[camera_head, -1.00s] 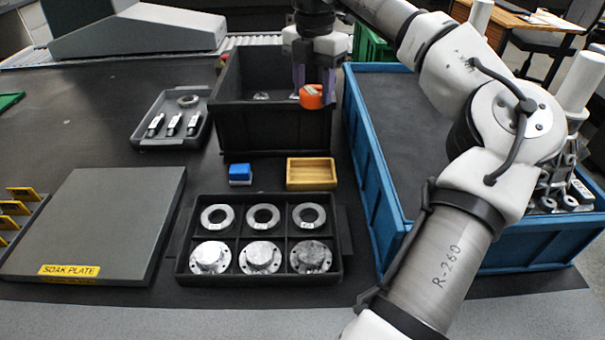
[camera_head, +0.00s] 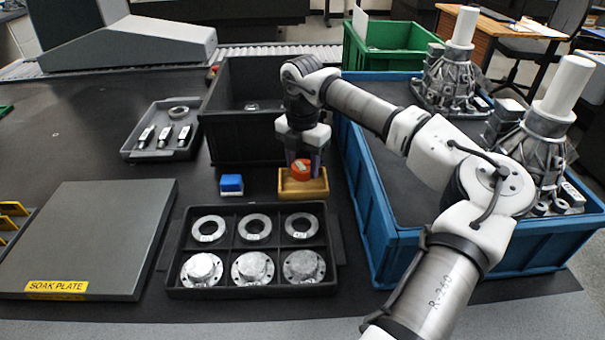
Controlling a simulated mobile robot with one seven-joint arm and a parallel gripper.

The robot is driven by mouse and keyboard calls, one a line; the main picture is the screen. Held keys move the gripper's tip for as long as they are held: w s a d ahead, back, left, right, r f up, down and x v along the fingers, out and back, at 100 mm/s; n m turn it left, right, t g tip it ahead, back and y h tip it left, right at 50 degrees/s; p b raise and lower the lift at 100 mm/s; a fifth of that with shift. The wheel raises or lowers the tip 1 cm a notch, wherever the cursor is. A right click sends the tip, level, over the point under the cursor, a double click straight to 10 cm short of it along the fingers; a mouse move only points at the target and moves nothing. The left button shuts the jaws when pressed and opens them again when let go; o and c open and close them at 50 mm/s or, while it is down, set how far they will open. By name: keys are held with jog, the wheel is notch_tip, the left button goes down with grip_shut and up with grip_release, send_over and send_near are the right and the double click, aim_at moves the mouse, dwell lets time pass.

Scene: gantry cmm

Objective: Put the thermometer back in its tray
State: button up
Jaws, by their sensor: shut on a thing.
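The thermometer appears as an orange-red body (camera_head: 301,168) with a small pale display. My gripper (camera_head: 303,165) is shut on it, fingers pointing down. It is at or just above the small yellow tray (camera_head: 304,188), near that tray's back part. I cannot tell whether the thermometer touches the tray floor. The tray's front wall and side walls show; its inside is partly hidden by the thermometer and fingers.
A blue block (camera_head: 231,184) sits left of the yellow tray. A black six-compartment tray (camera_head: 330,290) with rings and flanges lies in front. A black bin (camera_head: 240,135) stands behind, and a blue crate (camera_head: 385,235) holding castings stands to the right. A grey soak plate (camera_head: 90,235) lies left.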

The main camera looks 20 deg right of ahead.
aim_at(303, 166)
jog(key=shift+f, duration=1.7)
jog(key=shift+f, duration=0.1)
jog(key=shift+f, duration=0.15)
jog(key=o, duration=0.8)
notch_tip(303, 166, up, 12)
jog(key=shift+r, duration=0.25)
